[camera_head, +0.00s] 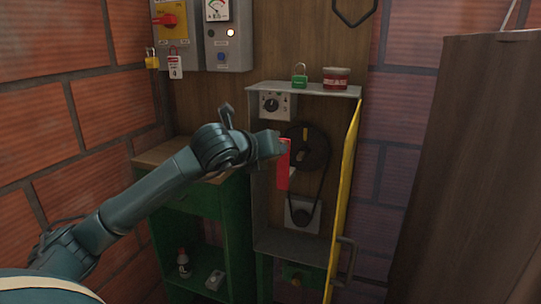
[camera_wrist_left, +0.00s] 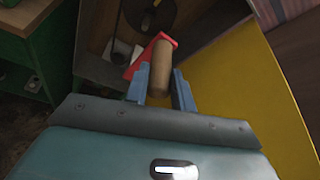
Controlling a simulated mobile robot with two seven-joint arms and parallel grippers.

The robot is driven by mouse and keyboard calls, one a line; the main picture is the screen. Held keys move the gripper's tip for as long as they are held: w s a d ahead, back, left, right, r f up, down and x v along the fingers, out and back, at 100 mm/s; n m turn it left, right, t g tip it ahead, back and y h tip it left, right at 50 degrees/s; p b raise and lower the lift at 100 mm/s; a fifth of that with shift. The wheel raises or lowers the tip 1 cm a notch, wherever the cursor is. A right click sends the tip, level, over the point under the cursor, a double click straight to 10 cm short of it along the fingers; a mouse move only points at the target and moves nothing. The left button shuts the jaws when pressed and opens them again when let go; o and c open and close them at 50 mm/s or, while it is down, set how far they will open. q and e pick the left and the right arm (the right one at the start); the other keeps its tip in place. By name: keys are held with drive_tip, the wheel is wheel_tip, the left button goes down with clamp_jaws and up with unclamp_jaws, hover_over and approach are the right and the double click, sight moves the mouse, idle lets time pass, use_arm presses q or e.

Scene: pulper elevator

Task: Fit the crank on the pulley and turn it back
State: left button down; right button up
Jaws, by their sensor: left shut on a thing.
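My left gripper (camera_head: 277,146) is shut on the wooden handle of the red crank (camera_head: 283,166), in front of the open grey cabinet. In the left wrist view the brown handle (camera_wrist_left: 161,68) sits between the two fingers of the gripper (camera_wrist_left: 161,86), with the red arm (camera_wrist_left: 143,60) slanting down to the left beyond it. The black pulley (camera_head: 312,147) is inside the cabinet, right of the gripper. It also shows at the top of the wrist view (camera_wrist_left: 165,14). The crank appears apart from the pulley. A belt runs down to a smaller lower pulley (camera_head: 303,213). My right gripper is out of view.
The yellow cabinet door (camera_head: 343,195) stands open close on the right. A green padlock (camera_head: 300,77) and a red tin (camera_head: 336,78) stand on the cabinet top. A green shelf unit (camera_head: 192,238) is at left, a brown wooden panel (camera_head: 462,170) at far right.

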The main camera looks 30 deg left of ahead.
use_arm(q)
drive_tip(key=w, duration=0.1)
drive_tip(key=w+a, duration=0.1)
drive_tip(key=w, duration=0.1)
drive_tip(key=shift+w+r, duration=0.2)
drive_tip(key=shift+w, duration=0.05)
drive_tip(key=shift+w+a+p, duration=0.15)
drive_tip(key=shift+w, duration=0.65)
drive_tip(key=shift+w+a+p, duration=0.15)
drive_tip(key=shift+w, duration=0.65)
drive_tip(key=shift+w+a+f, duration=0.1)
drive_tip(key=shift+w, duration=0.15)
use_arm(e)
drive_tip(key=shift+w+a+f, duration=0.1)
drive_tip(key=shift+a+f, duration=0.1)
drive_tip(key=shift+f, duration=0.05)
use_arm(q)
drive_tip(key=shift+w, duration=0.25)
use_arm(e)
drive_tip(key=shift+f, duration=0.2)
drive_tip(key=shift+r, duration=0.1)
use_arm(q)
drive_tip(key=shift+s+b, duration=0.15)
drive_tip(key=shift+b, duration=0.45)
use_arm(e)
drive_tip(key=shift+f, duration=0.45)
